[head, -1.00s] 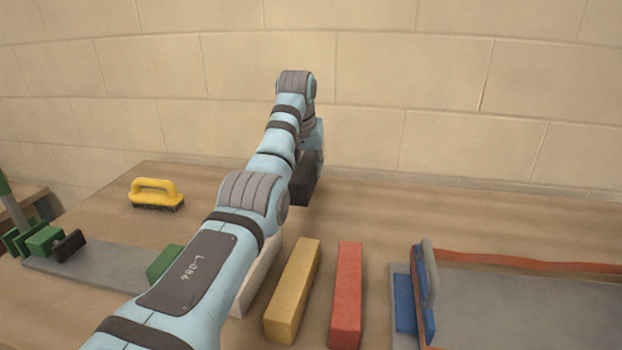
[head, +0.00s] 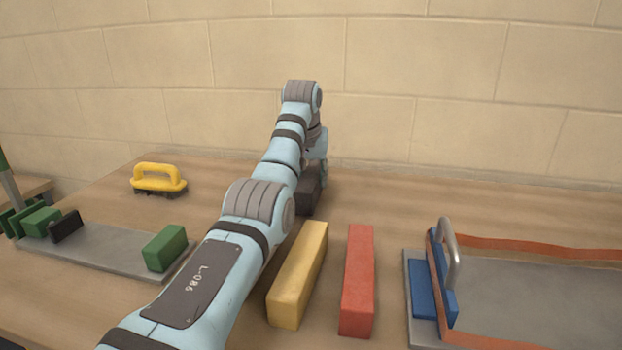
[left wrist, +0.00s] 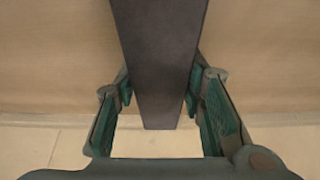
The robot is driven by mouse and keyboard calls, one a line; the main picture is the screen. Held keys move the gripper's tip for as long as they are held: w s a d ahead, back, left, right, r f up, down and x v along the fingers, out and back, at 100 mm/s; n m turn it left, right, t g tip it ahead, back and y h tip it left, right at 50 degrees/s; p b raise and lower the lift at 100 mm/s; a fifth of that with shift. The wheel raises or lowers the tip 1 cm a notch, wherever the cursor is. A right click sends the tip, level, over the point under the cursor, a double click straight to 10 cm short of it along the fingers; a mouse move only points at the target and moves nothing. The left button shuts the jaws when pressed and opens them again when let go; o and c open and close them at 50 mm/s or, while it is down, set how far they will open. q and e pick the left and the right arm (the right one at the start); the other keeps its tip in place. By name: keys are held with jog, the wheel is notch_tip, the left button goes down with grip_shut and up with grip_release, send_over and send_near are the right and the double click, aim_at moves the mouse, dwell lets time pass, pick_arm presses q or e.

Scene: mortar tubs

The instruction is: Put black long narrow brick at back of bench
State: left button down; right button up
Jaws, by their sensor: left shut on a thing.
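The black long narrow brick (head: 309,198) is near the back of the bench (head: 440,205), close to the wall, and partly hidden by my left arm. My left gripper (head: 316,182) is at its upper part, mostly hidden behind the arm's own links. In the left wrist view the brick (left wrist: 160,60) runs between the two green-padded fingers (left wrist: 163,105), which are shut on it. I cannot tell whether its underside touches the bench. My right gripper is not in view.
A yellow brick (head: 298,275) and a red brick (head: 358,280) lie in front. A yellow-handled brush (head: 158,178) stands at back left. Green bricks (head: 165,248) sit on a grey board at left. A blue-and-grey handled tool (head: 440,275) stands by a tray at right. Back right is clear.

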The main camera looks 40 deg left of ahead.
aim_at(311, 175)
pick_arm(q)
jog(key=shift+f+b, duration=0.35)
jog(key=shift+f, duration=0.1)
dwell(0.5)
jog(key=c, duration=1)
grip_release()
jog(key=shift+s, duration=0.1)
jog(key=shift+o, duration=0.2)
jog(key=v, duration=0.7)
jog(key=shift+d+r, duration=0.1)
jog(key=shift+r, duration=0.1)
